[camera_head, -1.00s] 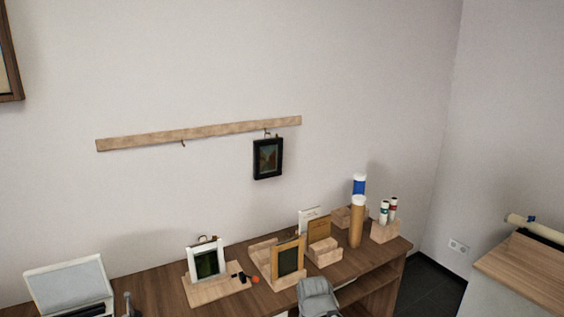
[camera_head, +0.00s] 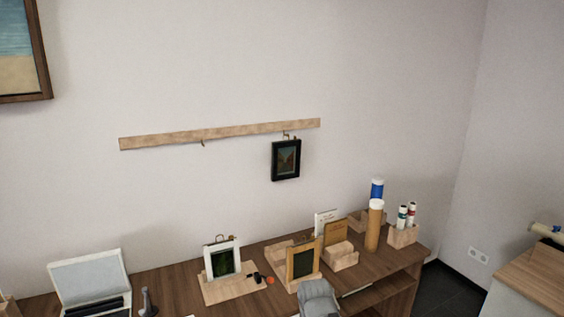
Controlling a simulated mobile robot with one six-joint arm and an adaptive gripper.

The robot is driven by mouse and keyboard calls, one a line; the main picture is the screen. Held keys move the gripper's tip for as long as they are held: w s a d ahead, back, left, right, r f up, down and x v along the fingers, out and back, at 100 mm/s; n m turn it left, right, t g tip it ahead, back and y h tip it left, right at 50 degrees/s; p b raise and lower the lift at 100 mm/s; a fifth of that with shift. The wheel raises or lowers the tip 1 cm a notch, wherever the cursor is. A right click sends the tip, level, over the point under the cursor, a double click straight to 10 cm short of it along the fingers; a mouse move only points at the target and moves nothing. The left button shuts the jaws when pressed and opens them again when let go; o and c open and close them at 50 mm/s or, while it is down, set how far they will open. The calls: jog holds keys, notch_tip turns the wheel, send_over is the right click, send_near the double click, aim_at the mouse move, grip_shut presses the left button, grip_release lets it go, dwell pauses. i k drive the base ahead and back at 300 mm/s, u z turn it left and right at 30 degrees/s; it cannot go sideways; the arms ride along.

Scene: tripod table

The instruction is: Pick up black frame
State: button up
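The black frame (camera_head: 286,160) hangs on the wall from a hook near the right end of a wooden rail (camera_head: 220,134). It is small and upright, with a dark landscape picture inside. A grey rounded part at the bottom edge, in front of the desk, looks like part of my own arm. My gripper's fingers do not show. The frame hangs clear of the desk, and nothing touches it except the hook above.
The wooden desk (camera_head: 160,278) below holds a white frame (camera_head: 222,261), a wooden frame (camera_head: 303,262), tubes (camera_head: 374,226), small bottles (camera_head: 407,214) and an open box (camera_head: 89,281). A framed picture (camera_head: 25,97) hangs upper left. The wall around the black frame is clear.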

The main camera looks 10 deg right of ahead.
aim_at(286, 157)
jog(key=u, duration=0.05)
jog(key=i, duration=0.9)
jog(key=z, duration=0.05)
